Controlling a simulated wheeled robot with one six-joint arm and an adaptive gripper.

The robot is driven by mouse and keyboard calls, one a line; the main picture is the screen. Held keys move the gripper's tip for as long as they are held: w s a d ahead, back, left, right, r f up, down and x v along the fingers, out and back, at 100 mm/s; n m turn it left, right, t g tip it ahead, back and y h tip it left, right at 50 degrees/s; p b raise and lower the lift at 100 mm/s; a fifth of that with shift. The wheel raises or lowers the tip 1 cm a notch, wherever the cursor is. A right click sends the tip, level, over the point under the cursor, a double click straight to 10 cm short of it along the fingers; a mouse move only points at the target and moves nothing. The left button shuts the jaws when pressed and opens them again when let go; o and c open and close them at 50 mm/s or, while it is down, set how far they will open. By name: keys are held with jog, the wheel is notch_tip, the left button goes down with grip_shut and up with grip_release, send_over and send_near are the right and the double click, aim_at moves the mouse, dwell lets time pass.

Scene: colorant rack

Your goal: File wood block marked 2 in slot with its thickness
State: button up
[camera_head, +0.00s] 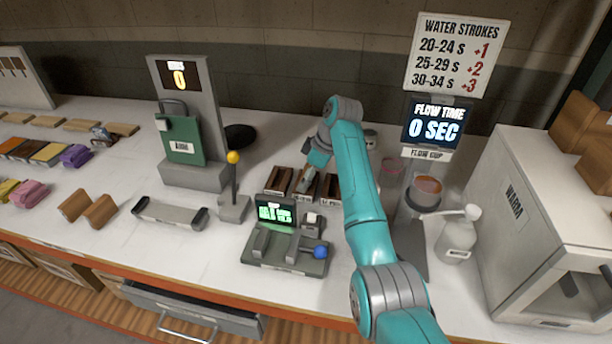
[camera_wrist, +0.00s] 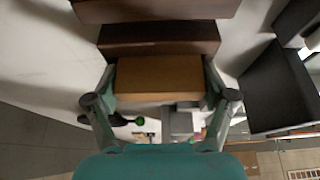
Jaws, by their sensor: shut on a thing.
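My gripper (camera_wrist: 160,80) is shut on a tan-brown wood block (camera_wrist: 158,76), with one finger on each side of it in the wrist view. No number shows on the block's visible faces. Just beyond it lies a dark brown slotted piece (camera_wrist: 158,38), with another dark piece behind; I cannot tell whether the block touches them. In the head view, my gripper (camera_head: 318,158) is over the small rack of dark wooden slots (camera_head: 278,180), behind the green-lit gauge (camera_head: 275,213). The slot labels are too small to read, and my arm covers the rack's right side.
Two wood blocks (camera_head: 99,210) lean at left beside a grey tray (camera_head: 170,212). A yellow-knobbed lever (camera_head: 233,185) stands left of the rack. The flow cup stand (camera_head: 427,190), a white bottle (camera_head: 459,235) and the warming cabinet (camera_head: 530,220) crowd the right.

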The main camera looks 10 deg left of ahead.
jog(key=shift+f, duration=0.3)
jog(key=shift+s+f, duration=0.15)
jog(key=shift+f, duration=0.2)
jog(key=o, duration=1.1)
jog(key=shift+f, duration=0.2)
jog(key=v, duration=1.3)
jog(key=shift+a+r, duration=0.25)
jog(key=shift+r, duration=0.25)
